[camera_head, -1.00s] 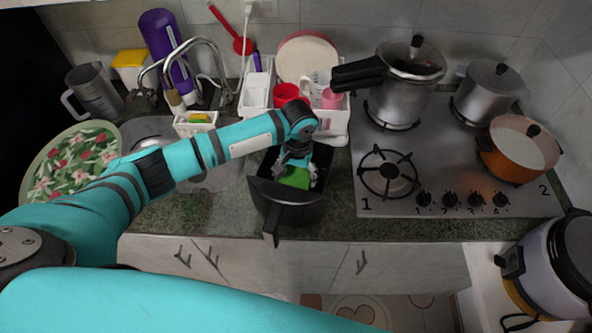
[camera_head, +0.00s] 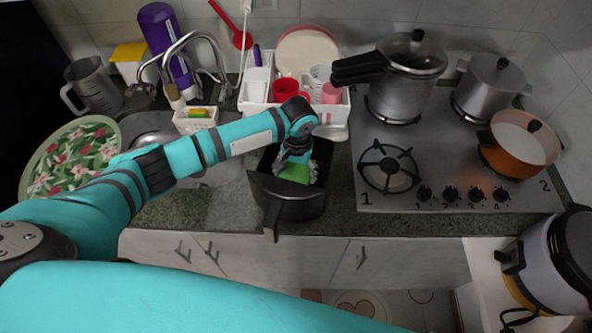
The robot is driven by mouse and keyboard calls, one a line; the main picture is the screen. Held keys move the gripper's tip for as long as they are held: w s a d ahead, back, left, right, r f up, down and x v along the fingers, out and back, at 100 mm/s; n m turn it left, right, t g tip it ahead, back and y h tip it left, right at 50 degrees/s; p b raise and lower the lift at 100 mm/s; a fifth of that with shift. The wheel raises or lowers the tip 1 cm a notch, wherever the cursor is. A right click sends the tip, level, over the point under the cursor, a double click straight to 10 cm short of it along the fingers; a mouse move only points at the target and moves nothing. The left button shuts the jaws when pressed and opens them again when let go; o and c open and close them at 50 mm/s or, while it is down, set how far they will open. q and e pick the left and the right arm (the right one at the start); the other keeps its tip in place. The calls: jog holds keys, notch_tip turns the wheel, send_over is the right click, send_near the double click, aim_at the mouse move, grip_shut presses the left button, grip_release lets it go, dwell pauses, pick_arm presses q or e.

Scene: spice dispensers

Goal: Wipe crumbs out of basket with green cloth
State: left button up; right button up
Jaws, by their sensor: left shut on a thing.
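The black basket (camera_head: 288,203) with a front handle sits on the counter between the sink and the stove. My left gripper (camera_head: 295,170) reaches down into it from above and is shut on the green cloth (camera_head: 294,173). The cloth shows inside the basket under the fingers; whether it touches the floor of the basket I cannot tell. No crumbs can be made out at this size. The basket's back part is partly hidden by my left wrist. My right gripper is not in view.
A white rack (camera_head: 258,100) with cups stands behind the basket. The stove (camera_head: 440,160) with a pressure cooker (camera_head: 403,80) is to its right. A sink (camera_head: 150,128) and a floral plate (camera_head: 75,165) are at left. The counter's front edge lies just before the basket.

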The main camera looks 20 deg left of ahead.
pick_arm(q)
jog(key=shift+f, duration=0.5)
